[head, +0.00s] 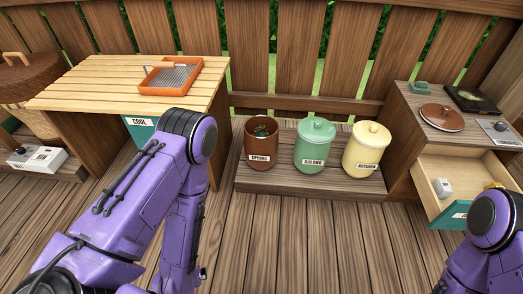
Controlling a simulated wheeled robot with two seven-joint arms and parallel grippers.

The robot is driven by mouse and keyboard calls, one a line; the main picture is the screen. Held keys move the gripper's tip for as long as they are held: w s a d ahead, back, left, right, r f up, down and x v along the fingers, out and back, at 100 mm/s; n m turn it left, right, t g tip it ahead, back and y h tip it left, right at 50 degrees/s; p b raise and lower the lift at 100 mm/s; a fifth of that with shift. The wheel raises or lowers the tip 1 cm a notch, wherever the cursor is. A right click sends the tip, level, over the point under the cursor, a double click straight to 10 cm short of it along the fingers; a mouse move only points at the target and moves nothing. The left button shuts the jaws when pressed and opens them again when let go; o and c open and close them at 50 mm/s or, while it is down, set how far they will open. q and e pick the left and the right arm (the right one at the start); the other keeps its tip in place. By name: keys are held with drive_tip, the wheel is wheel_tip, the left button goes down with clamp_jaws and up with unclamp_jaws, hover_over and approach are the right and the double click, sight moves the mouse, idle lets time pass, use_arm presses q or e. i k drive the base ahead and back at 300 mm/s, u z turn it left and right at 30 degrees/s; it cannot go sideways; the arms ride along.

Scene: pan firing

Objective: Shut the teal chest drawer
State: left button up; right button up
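The chest (402,136) stands at the right, made of brown wood. Its drawer (440,178) is pulled open toward the front, with pale wooden sides and a teal front (447,216) that carries a white label. A small white item (442,188) and something yellow (494,185) lie in the drawer. My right arm covers part of the drawer's front and its right side. My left arm is bent, well left of the chest. I see neither gripper's fingers; both arms run out of view at the bottom.
A brown canister (261,146), a green canister (314,149) and a yellow canister (366,152) stand on a low wooden platform (300,183) left of the chest. A slatted table (110,85) holds an orange tray (153,84). A reddish-brown lid (442,118) lies on the chest. Deck in front is clear.

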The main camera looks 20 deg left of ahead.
sight(469, 171)
drive_tip(key=z, duration=1.45)
drive_tip(key=k, duration=0.5)
drive_tip(key=u, duration=0.7)
drive_tip(key=i, duration=1.6)
drive_tip(key=z, duration=0.6)
